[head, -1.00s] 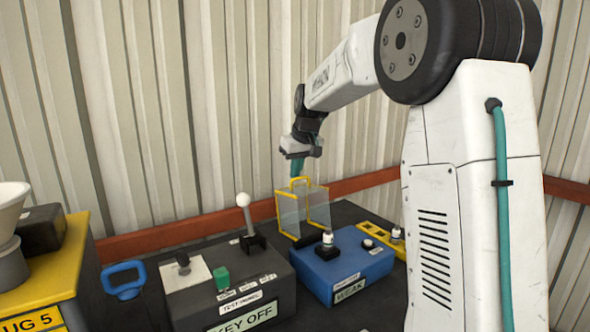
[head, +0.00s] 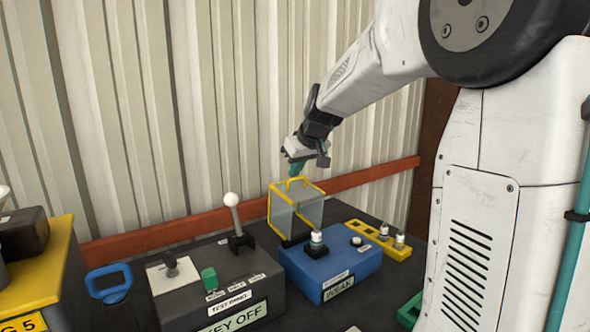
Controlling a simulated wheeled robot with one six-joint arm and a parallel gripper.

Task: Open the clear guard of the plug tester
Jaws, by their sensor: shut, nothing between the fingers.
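The plug tester (head: 340,266) is a blue box labelled WEAK on the dark bench. Its clear guard (head: 306,211), edged in yellow, stands tipped up at the tester's back left. The white-topped plug (head: 316,241) on the tester is uncovered. A yellow handle (head: 292,181) sits at the guard's top. My gripper (head: 297,168) has teal fingers pointing down just above this handle. The fingers are shut and empty. I cannot tell whether their tips touch the handle or guard.
A grey test panel (head: 228,287) with a white-knobbed lever (head: 234,212) stands left of the tester. A yellow plug rack (head: 372,234) lies to its right. A blue handle (head: 108,284) is at far left. The ribbed wall (head: 170,110) rises close behind.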

